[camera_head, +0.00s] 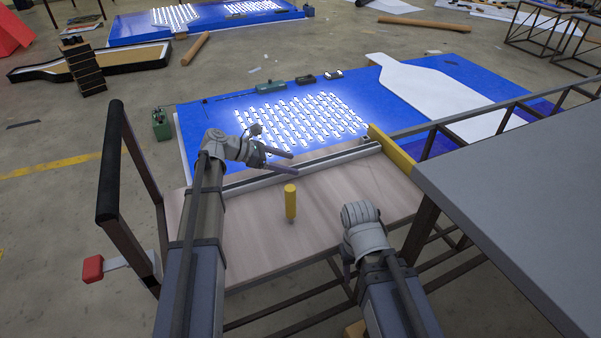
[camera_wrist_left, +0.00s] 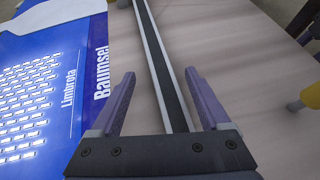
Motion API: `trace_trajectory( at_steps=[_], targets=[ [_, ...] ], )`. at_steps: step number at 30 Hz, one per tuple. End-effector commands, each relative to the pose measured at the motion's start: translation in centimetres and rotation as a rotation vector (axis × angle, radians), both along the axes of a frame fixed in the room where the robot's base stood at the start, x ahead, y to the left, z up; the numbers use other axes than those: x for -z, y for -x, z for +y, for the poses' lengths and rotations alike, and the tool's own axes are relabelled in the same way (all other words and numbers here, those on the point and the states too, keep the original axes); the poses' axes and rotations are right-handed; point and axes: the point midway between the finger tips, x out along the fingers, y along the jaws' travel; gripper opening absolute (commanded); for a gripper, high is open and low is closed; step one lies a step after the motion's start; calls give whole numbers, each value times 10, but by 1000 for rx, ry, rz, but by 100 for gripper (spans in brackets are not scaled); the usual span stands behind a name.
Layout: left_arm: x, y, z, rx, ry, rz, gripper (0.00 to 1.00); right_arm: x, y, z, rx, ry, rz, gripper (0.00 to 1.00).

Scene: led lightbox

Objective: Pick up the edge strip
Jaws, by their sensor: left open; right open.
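The edge strip (camera_head: 320,159) is a long narrow strip with pale sides and a dark middle, lying along the far side of the wooden bench. In the left wrist view the strip (camera_wrist_left: 155,50) runs between the fingers of my left gripper (camera_wrist_left: 160,76). My left gripper (camera_head: 294,162) is open and empty over the strip; contact cannot be told. My right gripper (camera_head: 362,228) is over the near right part of the bench, apart from the strip.
A yellow bar (camera_head: 393,150) lies at the strip's right end. A blue panel (camera_head: 205,118) with lit LED rows lies beyond. A grey table (camera_head: 525,180) stands at right.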

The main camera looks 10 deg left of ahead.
Motion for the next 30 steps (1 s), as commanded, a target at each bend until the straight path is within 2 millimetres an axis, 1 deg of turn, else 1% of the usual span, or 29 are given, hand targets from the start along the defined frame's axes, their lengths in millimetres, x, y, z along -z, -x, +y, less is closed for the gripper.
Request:
trace_trajectory(
  at_steps=[1,6,13,30],
  targets=[
    [9,-2,-7,4,0,0,80,9,0,0,-1,-1,0,50],
    [18,-10,-24,1,0,0,80,18,0,1,-3,-2,0,50],
    [16,-10,-25,0,0,0,80,16,0,1,-3,-2,0,50],
    [16,-10,-25,0,0,-1,16,16,0,1,-3,-2,0,50]
  ],
)
